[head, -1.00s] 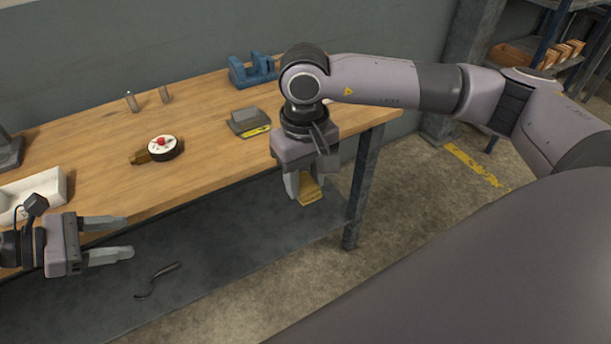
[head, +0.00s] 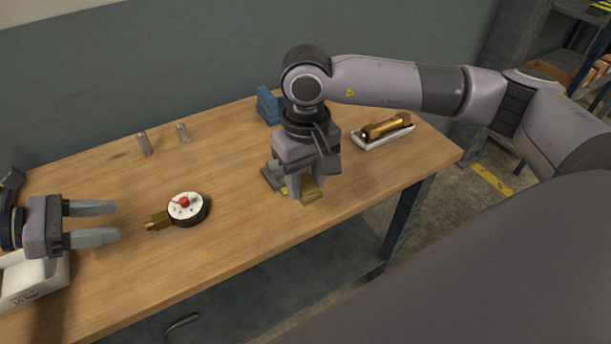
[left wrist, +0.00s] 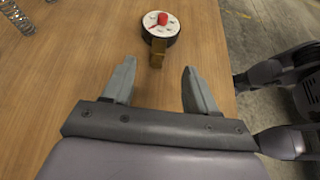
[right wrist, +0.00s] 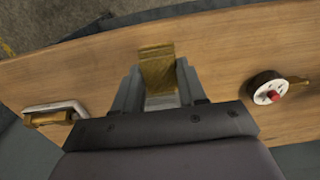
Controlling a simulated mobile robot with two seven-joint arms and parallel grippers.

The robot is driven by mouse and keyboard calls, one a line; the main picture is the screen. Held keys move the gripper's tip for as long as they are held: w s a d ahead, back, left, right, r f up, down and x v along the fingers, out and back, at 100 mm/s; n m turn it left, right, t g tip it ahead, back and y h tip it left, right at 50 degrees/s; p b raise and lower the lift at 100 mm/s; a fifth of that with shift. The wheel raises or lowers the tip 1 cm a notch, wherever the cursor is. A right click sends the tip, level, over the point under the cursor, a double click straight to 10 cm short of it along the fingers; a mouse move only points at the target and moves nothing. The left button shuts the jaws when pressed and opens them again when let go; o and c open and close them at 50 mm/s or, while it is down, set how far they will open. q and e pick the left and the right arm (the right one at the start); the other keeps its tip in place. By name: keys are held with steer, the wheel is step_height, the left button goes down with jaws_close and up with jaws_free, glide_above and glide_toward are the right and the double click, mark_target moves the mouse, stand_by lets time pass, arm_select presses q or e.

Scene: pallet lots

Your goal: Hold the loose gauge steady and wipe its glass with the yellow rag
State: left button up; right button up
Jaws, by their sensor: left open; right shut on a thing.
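The loose gauge (head: 187,208) lies face up on the wooden bench, with a black rim, a white face with a red spot, and a brass stem pointing left. It also shows in the left wrist view (left wrist: 161,28) and in the right wrist view (right wrist: 268,90). My left gripper (head: 106,224) is open and empty, left of the gauge and apart from it. My right gripper (head: 303,193) is shut on the yellow rag (right wrist: 158,72), right of the gauge and over the bench's front part. The rag shows in the head view (head: 311,190) below the fingers.
A white box (head: 38,282) stands at the left front. Two metal cylinders (head: 144,145) stand at the back. A blue fixture (head: 268,104) and a tray with a brass part (head: 367,145) lie further right. Bare wood (head: 235,225) lies between gauge and rag.

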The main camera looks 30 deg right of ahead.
mark_target(162, 215)
arm_select(q)
steer(key=shift+w+f, duration=0.1)
arm_select(e)
steer(key=shift+w+f, duration=0.1)
steer(key=shift+f, duration=0.05)
arm_select(q)
steer(key=b+x, duration=0.5)
steer(key=shift+d+f+b, duration=0.25)
steer(key=shift+b, duration=0.15)
arm_select(e)
step_height(162, 215, down, 6)
steer(key=shift+r, duration=0.25)
arm_select(q)
steer(key=d, duration=0.1)
steer(key=d+p, duration=0.1)
steer(key=shift+d+f, duration=0.3)
steer(key=shift+d, duration=0.05)
arm_select(e)
steer(key=shift+r, duration=0.6)
arm_select(q)
steer(key=shift+x, duration=0.75)
arm_select(e)
steer(key=shift+r, duration=0.1)
arm_select(q)
steer(key=shift+f, duration=0.1)
jaws_close()
steer(key=shift+c, duration=0.7)
jaws_free()
jaws_close()
